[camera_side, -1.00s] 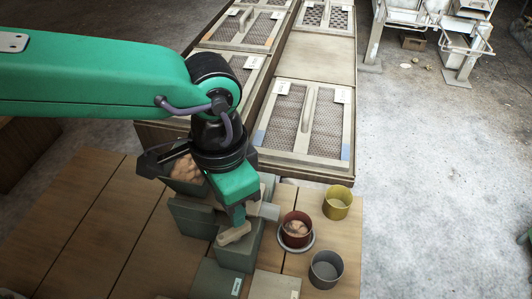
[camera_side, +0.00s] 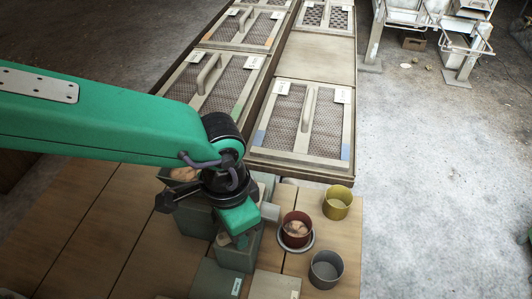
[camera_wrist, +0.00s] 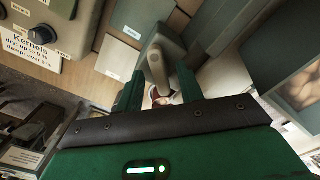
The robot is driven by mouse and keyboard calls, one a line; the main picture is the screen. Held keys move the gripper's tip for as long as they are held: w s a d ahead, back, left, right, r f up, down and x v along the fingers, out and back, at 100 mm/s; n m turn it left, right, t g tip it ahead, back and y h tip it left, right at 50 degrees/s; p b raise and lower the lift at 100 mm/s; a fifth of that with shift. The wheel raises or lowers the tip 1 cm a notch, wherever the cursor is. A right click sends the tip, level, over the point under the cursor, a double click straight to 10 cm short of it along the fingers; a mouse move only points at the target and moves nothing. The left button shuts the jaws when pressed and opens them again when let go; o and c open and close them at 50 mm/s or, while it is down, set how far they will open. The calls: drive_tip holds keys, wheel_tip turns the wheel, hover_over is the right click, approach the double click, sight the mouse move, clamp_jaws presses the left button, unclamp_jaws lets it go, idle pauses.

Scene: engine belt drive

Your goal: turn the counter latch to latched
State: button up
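The counter latch shows as a pale beige lever (camera_wrist: 156,66) in the wrist view, on a grey-green block (camera_side: 236,259). In the side view only a bit of the lever (camera_side: 223,240) shows beside my gripper, which hides the rest. My gripper (camera_side: 241,242) points down over the block at the lever. In the wrist view its two green fingers (camera_wrist: 159,88) stand apart, one on each side of the lever, with gaps visible between. I cannot tell whether either finger touches it. No latch position marking is readable.
A red pot (camera_side: 296,229) on a saucer stands right of the block, with a yellow cup (camera_side: 338,202) and a grey cup (camera_side: 326,270) nearby. Screened trays (camera_side: 305,125) lie behind. A panel with a dark knob (camera_wrist: 41,30) shows in the wrist view.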

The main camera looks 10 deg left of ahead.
clamp_jaws()
drive_tip(key=shift+n, duration=0.4)
drive_tip(key=n, duration=0.3)
drive_tip(key=shift+n, duration=2.5)
unclamp_jaws()
